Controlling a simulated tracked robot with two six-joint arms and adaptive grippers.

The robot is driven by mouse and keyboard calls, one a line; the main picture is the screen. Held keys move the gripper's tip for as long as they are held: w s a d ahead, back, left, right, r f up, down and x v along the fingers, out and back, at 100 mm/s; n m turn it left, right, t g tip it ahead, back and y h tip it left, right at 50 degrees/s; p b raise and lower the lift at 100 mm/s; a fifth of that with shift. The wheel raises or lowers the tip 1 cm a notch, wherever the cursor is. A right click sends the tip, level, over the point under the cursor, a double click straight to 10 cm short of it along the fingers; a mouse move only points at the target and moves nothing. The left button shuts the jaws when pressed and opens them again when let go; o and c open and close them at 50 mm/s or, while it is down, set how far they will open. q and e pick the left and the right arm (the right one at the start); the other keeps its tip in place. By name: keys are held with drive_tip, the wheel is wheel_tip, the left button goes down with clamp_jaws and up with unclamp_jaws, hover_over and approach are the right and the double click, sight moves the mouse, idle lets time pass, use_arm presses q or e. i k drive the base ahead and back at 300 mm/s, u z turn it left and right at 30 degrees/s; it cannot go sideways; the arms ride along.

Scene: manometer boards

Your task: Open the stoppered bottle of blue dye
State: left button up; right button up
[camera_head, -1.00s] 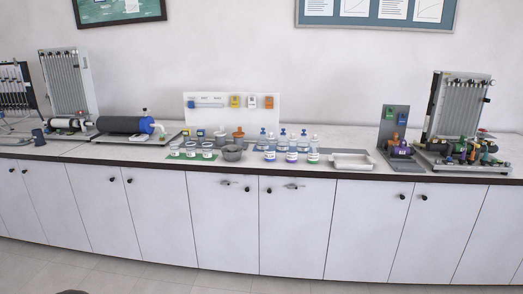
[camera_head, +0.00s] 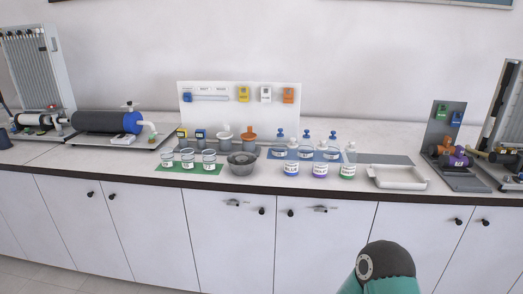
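Neither gripper is in view. Only a teal and black part of my arm shows at the bottom right, well in front of the counter.
A grey bowl (camera_head: 243,164) and labelled beakers on a green mat (camera_head: 168,169) stand left of the bottles. A white tray (camera_head: 400,177) lies to the right. A white panel (camera_head: 215,112) stands behind. Apparatus fills both ends of the counter (camera_head: 110,166).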

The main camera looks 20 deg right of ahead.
sight(292, 156)
drive_tip(key=z, duration=0.3)
drive_tip(key=i, duration=1.35)
drive_tip(key=z, duration=0.8)
drive_tip(key=i, duration=0.25)
drive_tip(key=z, duration=0.15)
drive_tip(key=k, duration=0.9)
drive_tip(key=z, duration=0.15)
drive_tip(key=i, duration=0.95)
drive_tip(key=u, duration=0.05)
